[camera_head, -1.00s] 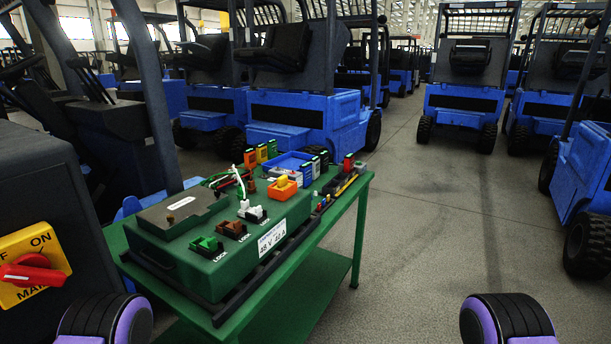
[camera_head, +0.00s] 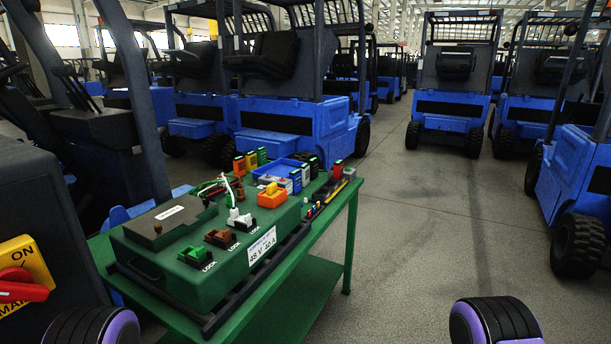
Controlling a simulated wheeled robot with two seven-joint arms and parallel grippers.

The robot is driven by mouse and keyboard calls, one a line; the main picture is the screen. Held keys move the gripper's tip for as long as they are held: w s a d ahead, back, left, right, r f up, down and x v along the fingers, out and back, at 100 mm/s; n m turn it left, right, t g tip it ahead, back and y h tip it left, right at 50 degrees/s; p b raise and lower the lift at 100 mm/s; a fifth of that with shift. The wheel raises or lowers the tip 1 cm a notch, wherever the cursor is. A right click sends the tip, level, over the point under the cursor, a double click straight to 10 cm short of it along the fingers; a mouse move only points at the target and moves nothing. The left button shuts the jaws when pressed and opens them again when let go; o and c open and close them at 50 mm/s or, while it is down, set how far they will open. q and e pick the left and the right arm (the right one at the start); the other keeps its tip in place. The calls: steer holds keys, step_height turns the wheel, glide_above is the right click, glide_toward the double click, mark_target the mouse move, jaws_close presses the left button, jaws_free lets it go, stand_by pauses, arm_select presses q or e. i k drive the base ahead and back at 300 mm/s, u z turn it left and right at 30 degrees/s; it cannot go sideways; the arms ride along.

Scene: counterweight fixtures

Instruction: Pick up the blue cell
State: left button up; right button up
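A small cell with a blue side (camera_head: 306,176) appears to stand upright on the green table (camera_head: 346,205), in a cluster beside the shallow blue tray (camera_head: 279,166). It is small, and cells next to it partly hide it, so its exact outline is hard to tell. Neither of my grippers is in view; only dark and purple parts of my arms show at the bottom edge.
A green box (camera_head: 205,258) with coloured connectors fills the table's near part. Orange (camera_head: 239,166), green (camera_head: 262,156) and red-topped (camera_head: 337,170) cells stand farther back. A dark cabinet with a red switch (camera_head: 18,285) is at left. Floor right of the table is clear; blue forklifts stand beyond.

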mark_target(295, 174)
steer(key=z, duration=0.55)
steer(key=k, duration=1.25)
steer(key=z, duration=0.9)
steer(key=i, duration=3.95)
steer(key=u, duration=1.1)
steer(key=i, duration=1)
steer(key=u, duration=1.1)
